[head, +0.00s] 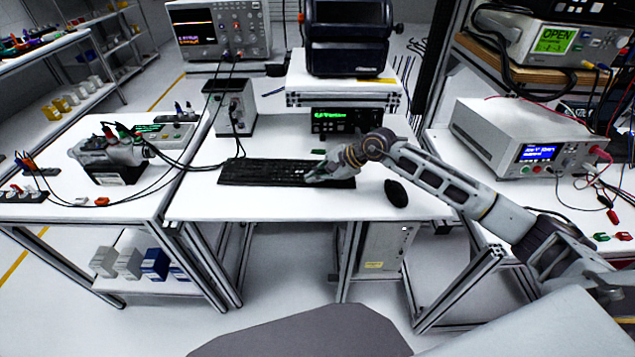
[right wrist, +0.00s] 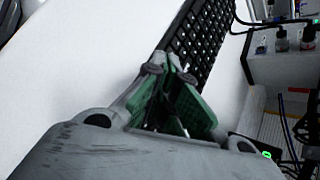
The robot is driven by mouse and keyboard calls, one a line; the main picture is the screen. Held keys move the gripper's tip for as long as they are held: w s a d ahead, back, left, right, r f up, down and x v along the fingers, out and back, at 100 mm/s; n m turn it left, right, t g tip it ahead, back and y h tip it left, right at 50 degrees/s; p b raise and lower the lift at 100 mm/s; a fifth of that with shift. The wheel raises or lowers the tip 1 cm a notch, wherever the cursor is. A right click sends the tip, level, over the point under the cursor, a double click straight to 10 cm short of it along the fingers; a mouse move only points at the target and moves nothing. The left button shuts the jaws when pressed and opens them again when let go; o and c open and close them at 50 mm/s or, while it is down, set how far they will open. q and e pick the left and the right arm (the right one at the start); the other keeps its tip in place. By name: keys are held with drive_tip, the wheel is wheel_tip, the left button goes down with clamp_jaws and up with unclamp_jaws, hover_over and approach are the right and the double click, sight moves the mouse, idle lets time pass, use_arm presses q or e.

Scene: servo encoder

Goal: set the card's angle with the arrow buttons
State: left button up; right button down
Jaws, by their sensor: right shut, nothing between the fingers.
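A black keyboard (head: 250,172) lies on the white middle table. My right gripper (head: 312,176) is at the right part of the keyboard, with its fingers pointing left and down to the keys. It is shut and empty. In the right wrist view the green finger pads (right wrist: 182,103) are in front of the keyboard (right wrist: 205,38). I cannot tell whether the fingertips touch a key, and the arrow buttons are not clearly visible. A black unit with a green display (head: 346,121) stands behind the keyboard; its text is too small to read. I cannot make out the card.
A black mouse (head: 396,193) lies right of the keyboard, beneath my right arm. A servo motor (head: 110,158) with cables stands on the left table. A power supply (head: 232,107) stands behind the keyboard. A white instrument (head: 525,140) is at the right. The table's front strip is clear.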

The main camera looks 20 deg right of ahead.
drive_tip(key=shift+r, duration=0.1)
idle(0.5)
drive_tip(key=shift+r, duration=0.65)
drive_tip(key=shift+r, duration=0.1)
wheel_tip(320, 180, up, 5)
drive_tip(key=shift+f+p, duration=0.1)
drive_tip(key=shift+p, duration=0.9)
drive_tip(key=shift+d, duration=0.15)
idle(0.6)
